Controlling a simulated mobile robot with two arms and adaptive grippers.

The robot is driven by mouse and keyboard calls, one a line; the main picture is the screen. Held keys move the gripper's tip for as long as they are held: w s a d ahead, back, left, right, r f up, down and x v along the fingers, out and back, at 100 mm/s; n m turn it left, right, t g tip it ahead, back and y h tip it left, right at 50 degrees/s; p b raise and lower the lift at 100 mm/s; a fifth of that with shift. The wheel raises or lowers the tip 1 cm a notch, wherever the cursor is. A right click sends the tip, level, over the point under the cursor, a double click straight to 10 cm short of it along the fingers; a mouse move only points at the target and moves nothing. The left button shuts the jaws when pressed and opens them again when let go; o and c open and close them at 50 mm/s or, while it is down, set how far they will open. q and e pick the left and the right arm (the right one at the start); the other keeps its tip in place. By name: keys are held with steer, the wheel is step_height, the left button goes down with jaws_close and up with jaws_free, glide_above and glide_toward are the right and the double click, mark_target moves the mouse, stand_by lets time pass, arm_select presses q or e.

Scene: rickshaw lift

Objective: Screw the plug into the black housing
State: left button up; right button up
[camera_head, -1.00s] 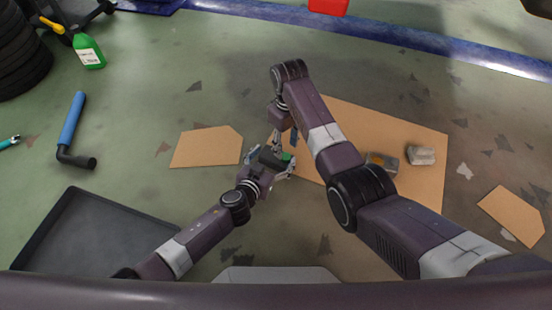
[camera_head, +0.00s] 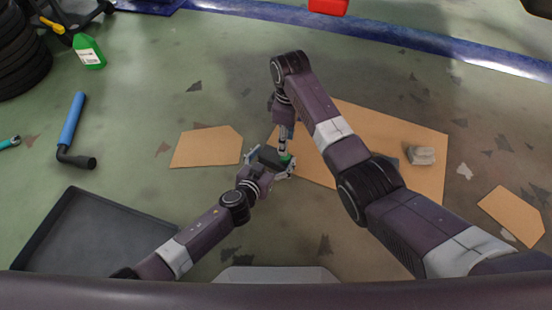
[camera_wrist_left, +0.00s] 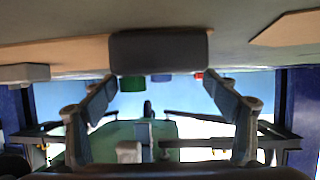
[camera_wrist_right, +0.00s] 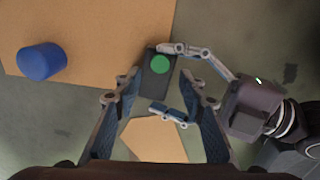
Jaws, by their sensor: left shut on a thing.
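The black housing (camera_head: 270,157) is held in the air by my left gripper (camera_head: 268,166), which is shut on it. In the right wrist view the housing (camera_wrist_right: 158,90) lies between the left gripper's fingers, with the round green plug (camera_wrist_right: 160,64) on its face. The left wrist view shows the housing's dark end (camera_wrist_left: 160,52) and the green plug (camera_wrist_left: 133,82) standing out from it. How far the plug is seated cannot be told. My right gripper (camera_wrist_right: 160,84) is open above the housing, fingers on either side, with no visible contact.
A blue cylinder (camera_wrist_right: 40,62) stands on the large cardboard sheet (camera_head: 400,125). A grey block (camera_head: 420,155) lies on that sheet at right. A smaller cardboard piece (camera_head: 205,147) and a black tray (camera_head: 85,235) lie at left.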

mark_target(276, 158)
step_height(276, 158, down, 7)
steer(key=shift+r, duration=0.1)
stand_by(0.3)
jaws_close()
steer(key=m, duration=0.6)
steer(key=shift+m, duration=0.3)
steer(key=shift+o, duration=0.3)
jaws_free()
